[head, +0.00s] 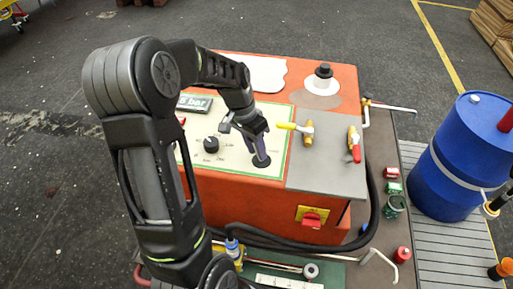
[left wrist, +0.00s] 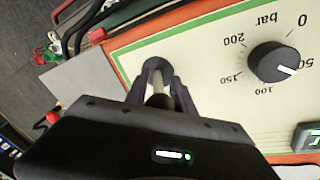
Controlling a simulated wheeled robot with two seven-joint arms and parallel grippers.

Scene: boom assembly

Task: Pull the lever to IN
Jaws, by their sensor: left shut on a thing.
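The lever stands on the pale, green-edged panel (head: 230,165) of the orange machine; its dark round base (head: 261,161) shows just below my left gripper (head: 259,147). In the left wrist view the lever's light metal rod (left wrist: 158,84) rises from the dark base between the two fingers of my left gripper (left wrist: 155,92). That gripper is shut on the lever. The fingers hide most of the lever in the head view. I cannot read any IN marking. My right gripper is not in view.
A black knob (head: 211,144) with a bar scale and a digital display (head: 195,103) sit left of the lever. Yellow-handled valve (head: 308,133) and red-handled valve (head: 355,145) are on the grey plate to the right. A blue barrel (head: 455,160) stands farther right.

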